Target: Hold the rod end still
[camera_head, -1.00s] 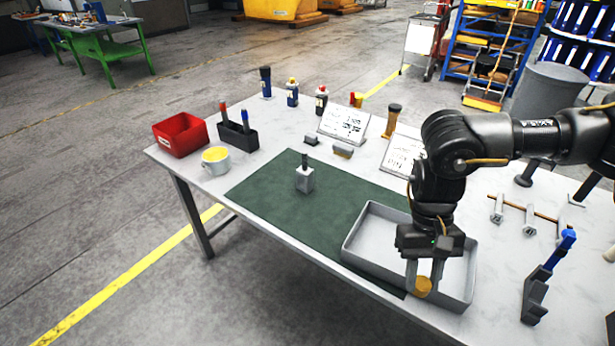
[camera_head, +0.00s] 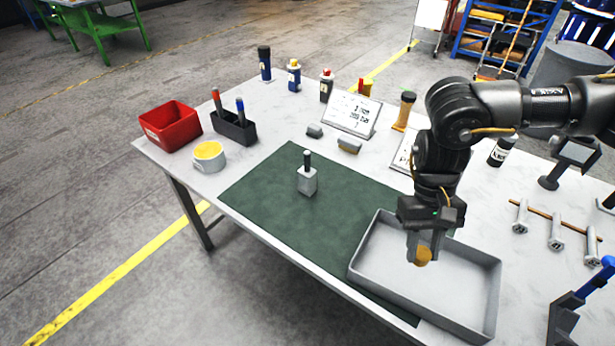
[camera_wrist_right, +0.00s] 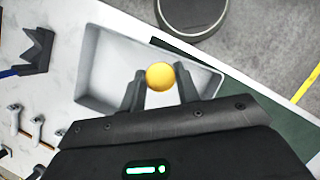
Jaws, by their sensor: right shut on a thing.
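A grey block casting (camera_head: 307,182) stands upright on the green mat (camera_head: 260,205), with a short dark rod (camera_head: 307,159) rising from its top. My right gripper (camera_head: 420,248) is shut on a yellow-orange round-ended piece (camera_head: 423,256), over the left part of the grey tray (camera_head: 470,270). The wrist view shows the piece's yellow round end (camera_wrist_right: 160,76) between the fingertips, with the tray (camera_wrist_right: 95,55) beyond. Most of the piece is hidden by the fingers. The gripper is well to the right of the casting and apart from it. My left gripper is not in view.
A red bin (camera_head: 170,125), a yellow-topped cup (camera_head: 208,156) and a black marker holder (camera_head: 234,126) stand at the left. Bottles (camera_head: 294,75) and a sign plate (camera_head: 351,112) line the back. Rod parts (camera_head: 556,232) lie at the right. The mat around the casting is clear.

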